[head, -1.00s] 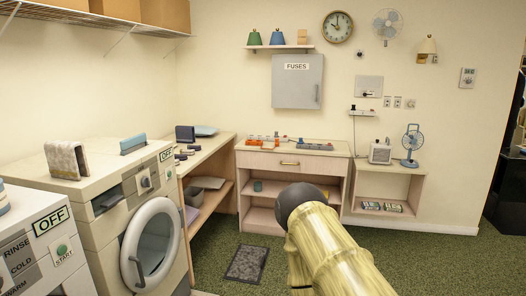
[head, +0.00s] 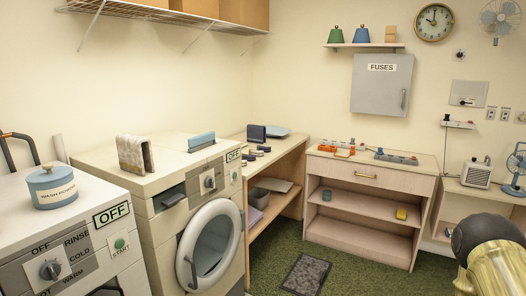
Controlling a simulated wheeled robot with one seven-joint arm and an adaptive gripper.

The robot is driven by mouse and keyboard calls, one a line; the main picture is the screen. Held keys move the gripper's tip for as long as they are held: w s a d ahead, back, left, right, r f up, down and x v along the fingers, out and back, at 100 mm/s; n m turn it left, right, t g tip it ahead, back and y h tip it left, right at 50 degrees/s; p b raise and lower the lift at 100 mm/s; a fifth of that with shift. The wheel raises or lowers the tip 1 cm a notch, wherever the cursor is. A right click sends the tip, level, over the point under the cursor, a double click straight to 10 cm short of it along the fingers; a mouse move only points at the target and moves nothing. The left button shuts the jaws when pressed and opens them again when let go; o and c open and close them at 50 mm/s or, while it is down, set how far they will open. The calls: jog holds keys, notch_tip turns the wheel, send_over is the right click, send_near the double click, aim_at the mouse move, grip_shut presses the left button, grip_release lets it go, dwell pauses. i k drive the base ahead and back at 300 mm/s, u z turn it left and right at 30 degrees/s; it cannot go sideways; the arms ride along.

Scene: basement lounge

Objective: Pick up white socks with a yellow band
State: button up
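I cannot make out white socks with a yellow band for sure. A folded pale cloth item (head: 135,154) with a greyish patterned side stands on top of the middle washing machine (head: 190,170); I cannot tell whether it is socks. Small dark folded items (head: 264,149) lie on the corner side table (head: 290,150), beside a dark blue upright folded item (head: 257,134). Part of my arm, pale yellow with a dark rounded end, shows at the lower right. My gripper's fingers do not show.
A second machine (head: 75,235) with a blue washing powder tub (head: 52,187) stands at the left. A wooden shelf unit (head: 370,190) with a yellow item (head: 401,214) stands at the back. A dark mat (head: 306,274) lies on the green carpet, which is otherwise clear.

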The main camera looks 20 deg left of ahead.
aim_at(251, 152)
jog(key=i, duration=2.7)
jog(key=u, duration=1.7)
